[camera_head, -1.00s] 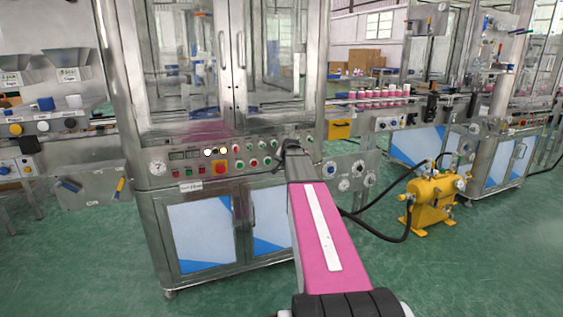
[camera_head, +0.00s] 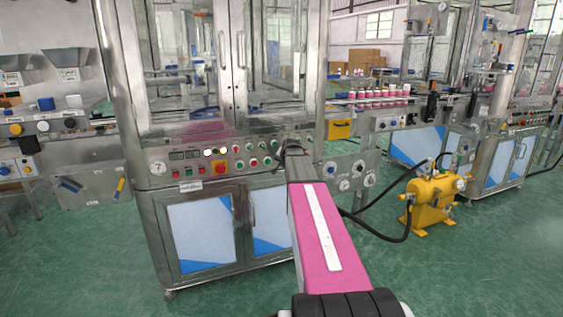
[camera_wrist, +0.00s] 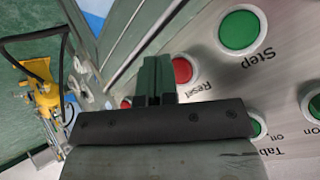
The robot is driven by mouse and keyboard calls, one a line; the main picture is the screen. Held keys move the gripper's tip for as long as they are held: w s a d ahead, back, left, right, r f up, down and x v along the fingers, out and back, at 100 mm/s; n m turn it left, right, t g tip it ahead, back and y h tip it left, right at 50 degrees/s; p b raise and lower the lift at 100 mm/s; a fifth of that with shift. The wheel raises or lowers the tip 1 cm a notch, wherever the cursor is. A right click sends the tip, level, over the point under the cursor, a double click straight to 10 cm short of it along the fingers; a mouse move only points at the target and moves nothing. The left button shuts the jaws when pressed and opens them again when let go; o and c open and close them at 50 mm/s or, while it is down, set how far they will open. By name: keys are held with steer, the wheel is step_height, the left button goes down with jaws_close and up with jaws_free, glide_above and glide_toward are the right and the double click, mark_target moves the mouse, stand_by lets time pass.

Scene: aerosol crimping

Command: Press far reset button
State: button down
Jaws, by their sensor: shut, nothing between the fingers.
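My gripper (camera_wrist: 156,78) is shut and empty, with its fingertips close to the button panel (camera_wrist: 205,55) in the wrist view. A round red button (camera_wrist: 182,70) with the label "Reset" shows just right of the fingertips. I cannot tell whether the fingers touch the panel or the button. A second red button (camera_wrist: 126,103) is partly hidden left of the fingers. A large green button (camera_wrist: 240,30) labelled "Step" is at upper right. In the head view my gripper (camera_head: 290,147) is at the right part of the panel (camera_head: 206,172) and hides some buttons.
Glass doors (camera_head: 215,60) rise above the panel. A yellow tank (camera_head: 430,200) with black hoses stands on the floor at right. The green floor (camera_head: 460,265) is clear in front.

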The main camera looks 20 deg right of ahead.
steer(key=shift+w, duration=0.15)
steer(key=shift+w, duration=0.3)
steer(key=shift+w, duration=0.35)
stand_by(0.7)
steer(key=shift+s, duration=0.8)
steer(key=s, duration=0.5)
steer(key=shift+d, duration=0.1)
stand_by(0.5)
stand_by(0.4)
